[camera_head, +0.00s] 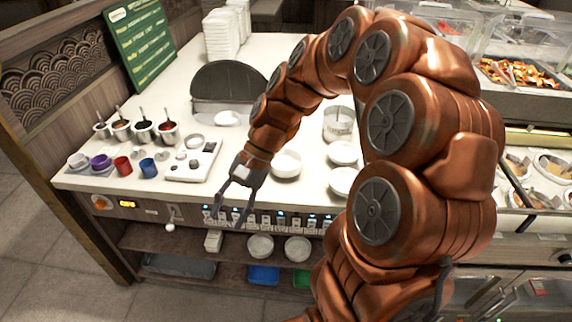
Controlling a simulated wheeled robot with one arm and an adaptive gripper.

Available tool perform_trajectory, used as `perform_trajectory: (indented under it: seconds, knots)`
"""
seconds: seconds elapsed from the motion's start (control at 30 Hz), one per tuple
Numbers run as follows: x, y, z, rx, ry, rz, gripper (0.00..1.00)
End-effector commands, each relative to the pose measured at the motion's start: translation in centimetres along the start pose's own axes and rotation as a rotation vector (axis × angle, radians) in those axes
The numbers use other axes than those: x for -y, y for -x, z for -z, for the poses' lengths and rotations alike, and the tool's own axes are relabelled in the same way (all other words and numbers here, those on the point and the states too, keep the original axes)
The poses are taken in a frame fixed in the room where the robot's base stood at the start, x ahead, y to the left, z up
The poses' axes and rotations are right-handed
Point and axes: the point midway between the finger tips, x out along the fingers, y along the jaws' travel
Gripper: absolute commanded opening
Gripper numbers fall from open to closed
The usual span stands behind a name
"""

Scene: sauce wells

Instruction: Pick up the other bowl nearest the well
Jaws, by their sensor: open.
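Several white bowls stand on the white counter right of my forearm: one bowl (286,164) close beside the arm, a second bowl (343,152) further right, and a third bowl (342,181) near the front edge. A round white thing (228,118), perhaps a bowl, lies before the raised dark round lid (228,82). Several small metal sauce pots with spoons (143,131) stand at the left; I cannot tell which part is the well. My gripper (229,213) is open and empty, pointing down near the counter's front edge, left of the bowls.
Small cups, among them a red cup (122,166) and a blue cup (148,167), line the front left. A white block with knobs (193,160) stands near the gripper. A clear container (338,123) is behind the bowls. Stacked white boxes (222,35) stand at the back.

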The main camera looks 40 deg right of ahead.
Motion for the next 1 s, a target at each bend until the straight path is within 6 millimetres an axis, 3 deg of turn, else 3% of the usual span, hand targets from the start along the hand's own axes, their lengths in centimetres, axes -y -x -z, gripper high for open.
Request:
perform_trajectory:
  seconds: [0.17, 0.37, 0.57, 0.7, 0.8, 1.0]
  knots:
    - [1.1, 2.2, 5.4, 0.053, -0.209, 0.168, 0.45]
    - [0.5, 5.1, 12.2, 0.108, -0.452, 0.359, 0.45]
    - [-2.8, 8.0, 19.5, 0.162, -0.707, 0.553, 0.45]
    - [-6.4, 9.7, 24.1, 0.195, -0.876, 0.681, 0.45]
    - [-9.1, 10.5, 26.6, 0.214, -0.975, 0.753, 0.45]
    - [-12.6, 11.3, 29.4, 0.234, -1.089, 0.838, 0.45]
